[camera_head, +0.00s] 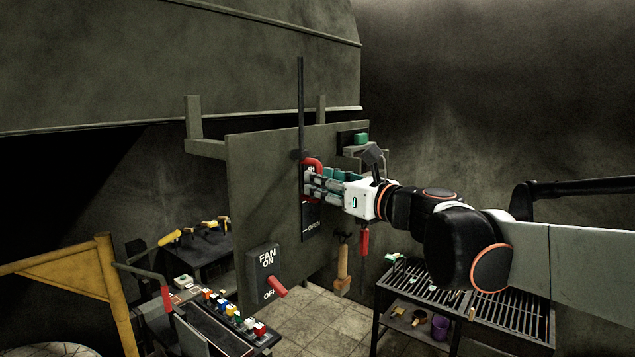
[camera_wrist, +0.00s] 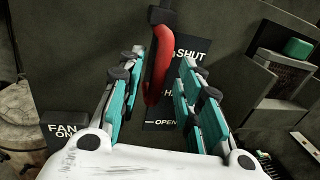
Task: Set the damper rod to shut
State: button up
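The damper rod (camera_head: 301,95) is a dark vertical bar in front of a grey panel (camera_head: 265,190). Its red handle (camera_head: 314,162) hangs from a dark collar near the top of a black label plate (camera_head: 311,222). In the wrist view the plate reads SHUT at the top (camera_wrist: 190,55), a partly hidden middle mark, and OPEN below. The red handle (camera_wrist: 159,60) also shows there, beside the word SHUT. My gripper (camera_wrist: 161,57) has its teal fingers on both sides of the handle, with visible gaps. In the head view my gripper (camera_head: 315,184) partly hides the handle and plate.
A FAN switch (camera_head: 267,270) with a red lever is low on the panel. A green-topped box (camera_head: 360,140) is mounted at its right edge. A wooden-handled tool (camera_head: 343,265) hangs below. A slatted bench (camera_head: 440,295) stands right, a tool table (camera_head: 205,245) left.

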jog(key=v, duration=1)
jog(key=shift+a, duration=0.1)
jog(key=s+f+n+g+h+b, duration=0.1)
jog(key=s+f+n+b, duration=0.4)
jog(key=f, duration=0.6)
jog(key=s+f+n+g+h+b, duration=0.2)
jog(key=f+n+b, duration=0.2)
jog(key=f+b, duration=0.5)
jog(key=s+f+n+g+h+b, duration=0.1)
jog(key=s+f+n+b, duration=0.35)
jog(key=f, duration=0.85)
jog(key=s+d+f+n+h+b, duration=0.2)
jog(key=s+d+f+n+b, duration=0.1)
jog(key=f, duration=0.7)
jog(key=s+d+f+n+g+h+b, duration=0.1)
jog(key=s+d+f+n+h+b, duration=0.2)
jog(key=f+n+b, duration=0.3)
jog(key=s+d+f+n+g+h+b, duration=0.1)
jog(key=s+d+f+n+b, duration=0.3)
jog(key=f+b, duration=0.4)
notch_tip(320, 180, down, 7)
jog(key=shift+s+d+r+n+h, duration=0.2)
jog(key=shift+s+d+n+h, duration=0.1)
jog(key=shift+d+n+h, duration=0.5)
